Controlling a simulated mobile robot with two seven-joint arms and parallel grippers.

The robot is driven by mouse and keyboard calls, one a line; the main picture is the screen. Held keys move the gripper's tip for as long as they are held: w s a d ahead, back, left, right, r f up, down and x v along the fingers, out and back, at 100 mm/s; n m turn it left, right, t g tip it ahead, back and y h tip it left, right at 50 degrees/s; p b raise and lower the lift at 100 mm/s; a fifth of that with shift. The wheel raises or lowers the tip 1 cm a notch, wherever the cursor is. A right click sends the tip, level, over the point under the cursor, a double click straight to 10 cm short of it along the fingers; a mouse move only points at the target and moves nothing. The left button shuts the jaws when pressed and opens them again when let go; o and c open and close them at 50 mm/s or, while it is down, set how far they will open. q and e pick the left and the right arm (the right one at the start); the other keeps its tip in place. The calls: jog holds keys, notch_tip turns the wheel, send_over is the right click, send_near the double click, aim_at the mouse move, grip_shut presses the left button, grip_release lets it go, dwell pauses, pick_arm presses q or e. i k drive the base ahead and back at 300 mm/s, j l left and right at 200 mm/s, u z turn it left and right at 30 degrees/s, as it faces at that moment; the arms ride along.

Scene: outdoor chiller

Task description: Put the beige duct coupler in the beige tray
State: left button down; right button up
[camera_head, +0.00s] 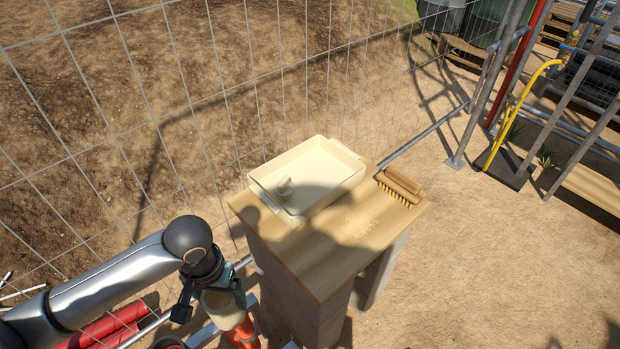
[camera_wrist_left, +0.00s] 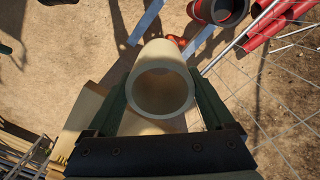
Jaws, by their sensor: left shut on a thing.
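The beige duct coupler (camera_wrist_left: 160,53) is a short hollow tube between the fingers of my left gripper (camera_wrist_left: 159,88), its open end facing the wrist camera. In the head view, my left gripper (camera_head: 222,297) is shut on the coupler (camera_head: 226,317), low beside the near left side of the wooden table, outside the tray. The beige tray (camera_head: 330,151) is a shallow rectangle on the table, up and to the right of the gripper. A small pale fitting (camera_head: 284,187) stands in its near left part. My right gripper is not in view.
A wooden brush (camera_head: 401,185) lies right of the tray on the wooden table (camera_head: 330,262). A wire fence (camera_head: 225,75) runs close behind the table. Red pipes (camera_head: 108,328) lie at lower left, and an orange-and-white object (camera_head: 243,334) is below the gripper. The table's front is bare.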

aim_at(335, 174)
jog(key=i+l+u, duration=0.2)
jog(key=i+l, duration=0.2)
jog(key=l, duration=0.2)
jog(key=i+l+u, duration=0.1)
jog(key=l, duration=0.25)
jog(key=i+l+u, duration=0.1)
jog(key=l, duration=0.25)
jog(key=i+l+u, duration=0.1)
jog(key=i+l, duration=0.15)
jog(key=i+l+u, duration=0.1)
jog(key=l, duration=0.35)
jog(key=i+l, duration=0.15)
jog(key=l, duration=0.25)
jog(key=i+u, duration=0.05)
